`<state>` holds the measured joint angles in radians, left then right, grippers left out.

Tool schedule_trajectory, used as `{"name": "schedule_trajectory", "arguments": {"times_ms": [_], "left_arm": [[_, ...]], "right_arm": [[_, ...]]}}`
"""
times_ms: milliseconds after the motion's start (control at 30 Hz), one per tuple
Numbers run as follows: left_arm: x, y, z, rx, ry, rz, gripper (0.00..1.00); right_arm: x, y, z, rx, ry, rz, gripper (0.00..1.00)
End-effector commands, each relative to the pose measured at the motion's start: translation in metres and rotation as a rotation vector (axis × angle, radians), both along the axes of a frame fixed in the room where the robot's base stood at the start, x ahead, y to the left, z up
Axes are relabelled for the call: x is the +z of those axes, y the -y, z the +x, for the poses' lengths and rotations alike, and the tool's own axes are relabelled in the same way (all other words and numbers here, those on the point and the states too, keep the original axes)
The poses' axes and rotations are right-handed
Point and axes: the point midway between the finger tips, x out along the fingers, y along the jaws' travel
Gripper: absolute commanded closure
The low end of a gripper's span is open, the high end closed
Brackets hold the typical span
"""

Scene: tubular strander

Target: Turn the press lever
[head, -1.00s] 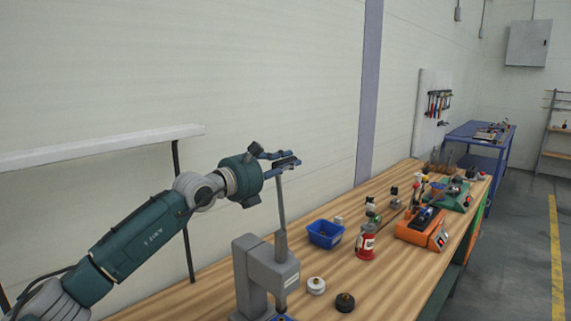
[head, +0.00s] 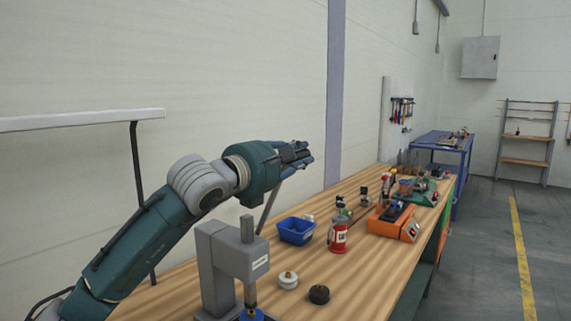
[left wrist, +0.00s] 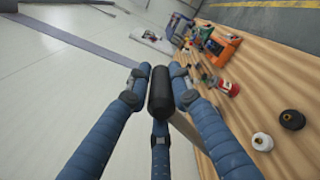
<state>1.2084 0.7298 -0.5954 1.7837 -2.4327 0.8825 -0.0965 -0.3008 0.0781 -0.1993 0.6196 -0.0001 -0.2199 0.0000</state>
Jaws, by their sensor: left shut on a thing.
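The grey press (head: 218,262) stands on the near part of the wooden bench. Its thin grey lever (head: 268,208) leans up and to the right from the press head. My left gripper (head: 297,153) is at the lever's top end in the head view, and its fingers hide the lever's grip there. In the left wrist view, the black lever grip (left wrist: 160,91) lies between my blue fingers, which are shut on it. The lever's rod runs down and right behind the grip. A blue part at the press's foot (head: 251,315) is cut by the frame edge. My right gripper is out of view.
A white round part (head: 288,280) and a black one (head: 319,294) lie right of the press. Behind them are a blue bin (head: 296,230), a red bottle (head: 338,238) and an orange device (head: 394,222). A white shelf (head: 80,120) is at the left wall.

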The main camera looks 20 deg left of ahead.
Motion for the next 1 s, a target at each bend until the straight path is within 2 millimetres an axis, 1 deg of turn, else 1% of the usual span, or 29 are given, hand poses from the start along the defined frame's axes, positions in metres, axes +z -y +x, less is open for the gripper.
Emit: {"name": "schedule_trajectory", "arguments": {"times_ms": [33,133,567,600,667,1000], "left_arm": [[-0.0016,0.0040,-0.0018,-0.003,0.009,0.007,1.00],[-0.0026,0.0074,-0.0029,-0.002,0.015,0.023,1.00],[-0.0018,0.0094,-0.0035,-0.002,0.017,0.033,1.00],[-0.0018,0.0093,-0.0035,-0.002,0.017,0.033,0.73],[-0.0019,0.0092,-0.0034,-0.002,0.017,0.033,0.61],[-0.0037,0.0077,-0.0050,-0.001,0.014,0.035,0.61]], "right_arm": [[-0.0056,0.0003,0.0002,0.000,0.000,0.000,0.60],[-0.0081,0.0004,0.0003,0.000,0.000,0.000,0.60],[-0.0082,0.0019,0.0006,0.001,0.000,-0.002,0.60],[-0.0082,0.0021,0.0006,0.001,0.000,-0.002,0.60],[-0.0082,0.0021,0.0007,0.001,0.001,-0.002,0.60],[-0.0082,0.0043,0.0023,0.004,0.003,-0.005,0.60]]}}
